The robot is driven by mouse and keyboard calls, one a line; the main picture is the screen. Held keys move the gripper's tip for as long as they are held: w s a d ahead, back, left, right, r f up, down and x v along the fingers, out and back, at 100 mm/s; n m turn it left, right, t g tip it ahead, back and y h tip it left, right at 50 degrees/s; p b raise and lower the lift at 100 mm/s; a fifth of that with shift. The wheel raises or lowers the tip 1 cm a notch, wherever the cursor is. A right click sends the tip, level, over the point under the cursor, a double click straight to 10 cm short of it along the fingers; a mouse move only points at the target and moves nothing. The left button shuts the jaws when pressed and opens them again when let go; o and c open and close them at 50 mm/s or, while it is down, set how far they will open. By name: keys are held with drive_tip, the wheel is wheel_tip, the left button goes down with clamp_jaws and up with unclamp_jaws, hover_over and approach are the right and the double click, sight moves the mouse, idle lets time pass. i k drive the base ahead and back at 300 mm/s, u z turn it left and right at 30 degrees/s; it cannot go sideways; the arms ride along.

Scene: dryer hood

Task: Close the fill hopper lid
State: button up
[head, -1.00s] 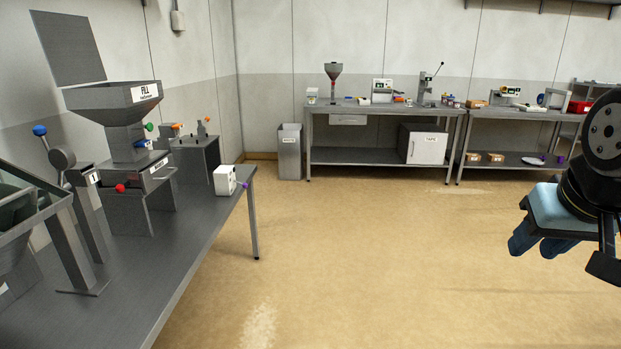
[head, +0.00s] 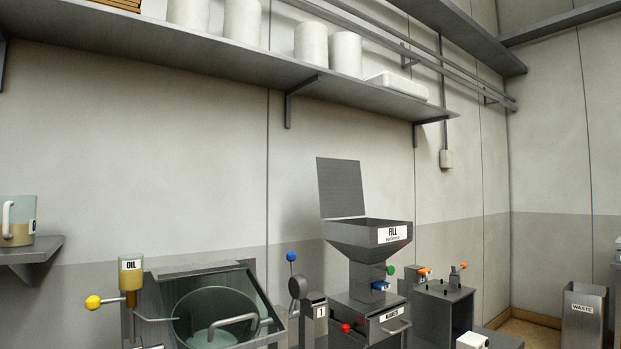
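The fill hopper (head: 368,238) is a grey metal funnel with a white "FILL" label on its front. It stands on a grey machine with a drawer in the lower middle of the head view. Its lid (head: 340,188) is a flat dark grey panel, raised roughly upright at the hopper's back left edge, so the hopper is open. My gripper is outside the head view, so its state is hidden.
A glass-walled box with a round drum (head: 215,315) stands left of the hopper, beside an oil cup (head: 131,274). A lever with a blue knob (head: 291,257) is close to the hopper's left. A wall shelf (head: 230,50) runs above. A waste bin (head: 583,315) stands at right.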

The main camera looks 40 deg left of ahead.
sight(340, 191)
drive_tip(key=u, duration=0.5)
drive_tip(key=i, duration=1.05)
drive_tip(key=u, duration=0.65)
drive_tip(key=k, duration=0.8)
drive_tip(key=u, duration=0.2)
drive_tip(key=i, duration=0.85)
drive_tip(key=z, duration=0.1)
